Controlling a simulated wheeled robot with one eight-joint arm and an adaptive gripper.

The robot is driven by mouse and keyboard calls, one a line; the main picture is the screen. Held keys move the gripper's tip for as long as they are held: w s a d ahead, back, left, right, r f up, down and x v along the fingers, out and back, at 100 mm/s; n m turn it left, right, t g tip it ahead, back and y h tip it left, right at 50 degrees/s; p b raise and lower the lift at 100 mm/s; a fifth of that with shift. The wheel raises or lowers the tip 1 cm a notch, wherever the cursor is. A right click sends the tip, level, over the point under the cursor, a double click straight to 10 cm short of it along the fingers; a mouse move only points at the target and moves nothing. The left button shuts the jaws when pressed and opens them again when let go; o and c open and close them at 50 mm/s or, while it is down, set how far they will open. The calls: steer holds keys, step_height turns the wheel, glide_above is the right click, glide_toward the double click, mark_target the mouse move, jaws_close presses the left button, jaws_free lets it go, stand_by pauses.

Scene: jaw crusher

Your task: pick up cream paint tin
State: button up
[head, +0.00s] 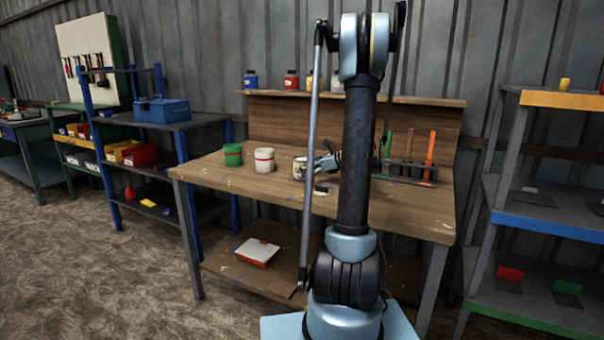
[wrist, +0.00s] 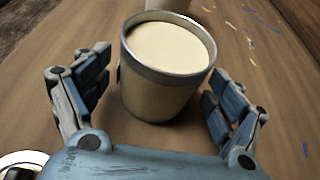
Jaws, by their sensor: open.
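The cream paint tin (wrist: 160,85) stands upright on the wooden bench, filled to near its grey rim with cream paint. In the wrist view my gripper (wrist: 158,78) is open, with one finger on each side of the tin. A gap shows at the right finger; the left finger is very close, and I cannot tell whether it touches. In the head view the tin (head: 298,169) is the rightmost of the tins, just left of my gripper (head: 322,163). My arm's upright link covers part of the bench beside it.
A white tin with a red band (head: 264,161) and a green tin (head: 232,155) stand to the left on the workbench (head: 225,178). A rack of tools (head: 410,165) is at the right. Bottles (head: 291,80) line the shelf behind. The bench's front left is mostly clear.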

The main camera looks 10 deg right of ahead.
steer(key=shift+x, duration=1)
steer(key=c, duration=1.6)
